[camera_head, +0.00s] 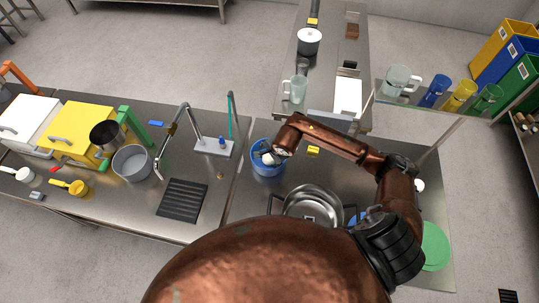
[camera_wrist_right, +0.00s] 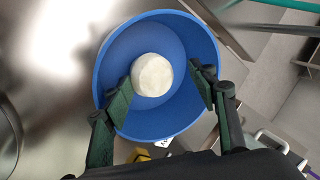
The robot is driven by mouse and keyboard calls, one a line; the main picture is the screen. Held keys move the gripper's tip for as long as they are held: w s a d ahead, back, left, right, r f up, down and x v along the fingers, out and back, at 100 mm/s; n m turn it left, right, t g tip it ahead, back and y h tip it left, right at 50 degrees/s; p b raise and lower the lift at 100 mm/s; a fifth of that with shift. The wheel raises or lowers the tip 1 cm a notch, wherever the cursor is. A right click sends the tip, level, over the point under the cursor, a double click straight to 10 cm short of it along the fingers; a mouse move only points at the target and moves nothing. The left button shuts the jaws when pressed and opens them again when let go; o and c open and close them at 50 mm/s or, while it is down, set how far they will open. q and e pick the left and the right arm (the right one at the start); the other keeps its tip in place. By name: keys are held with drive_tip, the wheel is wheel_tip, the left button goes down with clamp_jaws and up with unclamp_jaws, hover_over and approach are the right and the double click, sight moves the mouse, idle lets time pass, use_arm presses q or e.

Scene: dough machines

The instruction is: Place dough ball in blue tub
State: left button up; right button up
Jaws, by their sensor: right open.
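The blue tub (camera_head: 258,168) stands on the steel counter, and it fills the middle of the right wrist view (camera_wrist_right: 106,58). A pale round dough ball (camera_wrist_right: 152,74) shows inside the tub's outline, against its blue interior. My right gripper (camera_wrist_right: 161,77) is over the tub with its fingers spread. The left-hand finger overlaps the ball's edge in the picture; the right-hand finger is clear of it. I cannot tell whether the finger touches the ball. In the head view my right gripper (camera_head: 268,157) reaches into the tub's mouth and hides part of the inside. My left gripper is not in view.
A steel pot (camera_head: 312,204) stands close to the tub on the right. A green disc (camera_head: 435,247) lies at the counter's right end. The left counter holds a faucet, a grey bowl (camera_head: 132,163) and a yellow machine (camera_head: 82,132). Bare steel lies left of the tub.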

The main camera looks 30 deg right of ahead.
drive_tip(key=shift+r+p, duration=0.35)
drive_tip(key=shift+r, duration=0.05)
drive_tip(key=shift+r+p, duration=0.4)
drive_tip(key=shift+p, duration=0.05)
drive_tip(key=b+v, duration=0.2)
drive_tip(key=v, duration=0.9)
drive_tip(key=shift+s+r, duration=0.2)
drive_tip(key=shift+r, duration=0.1)
